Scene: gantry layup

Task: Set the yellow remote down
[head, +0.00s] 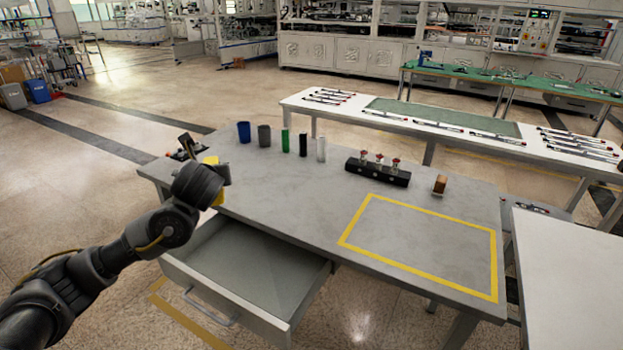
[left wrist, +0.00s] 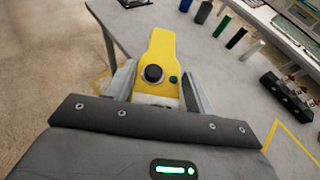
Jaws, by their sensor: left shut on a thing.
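The yellow remote (left wrist: 160,55) has a black round knob and a small green button. It is between the two fingers of my left gripper (left wrist: 156,85), which is shut on it. In the head view the remote (head: 219,196) is mostly hidden behind my left wrist, over the left end of the grey table (head: 290,185). I cannot tell whether it touches the tabletop. A yellow taped rectangle (head: 368,196) marks the right part of the table and is empty. My right gripper is not in view.
A black block with red-topped valves (head: 377,173) and a brown item (head: 439,185) stand further right. An open empty drawer (head: 245,270) juts from the front.

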